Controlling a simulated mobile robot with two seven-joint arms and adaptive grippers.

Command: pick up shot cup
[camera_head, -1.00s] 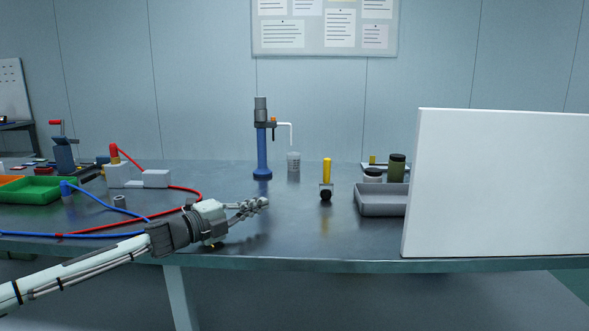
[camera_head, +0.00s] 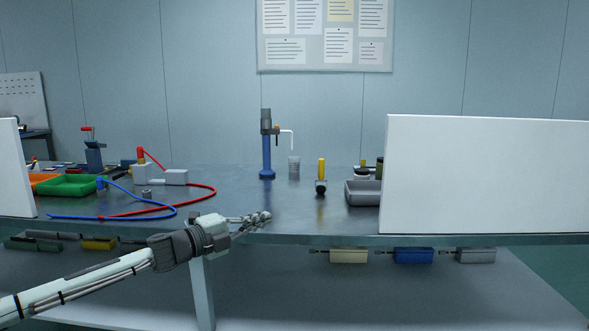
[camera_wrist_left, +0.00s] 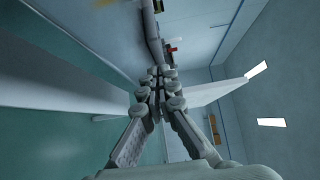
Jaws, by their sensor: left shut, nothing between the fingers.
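The shot cup (camera_head: 294,165) is a small, pale, translucent cup. It stands upright on the table at its back middle, just right of a blue column dispenser (camera_head: 267,150) and below the end of its white spout. My left gripper (camera_head: 264,217) is at the table's front edge, well in front of the cup and a little left of it. Its fingers are closed together and empty, as the left wrist view also shows (camera_wrist_left: 160,76). I cannot make out the cup in the wrist view. My right gripper is not in view.
A yellow-handled tool (camera_head: 321,172) stands right of the cup, with a grey tray (camera_head: 362,197) beyond it. White panels (camera_head: 485,175) block the right and far left. Red and blue hoses (camera_head: 150,211) lie on the left. The tabletop (camera_head: 290,205) before the cup is clear.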

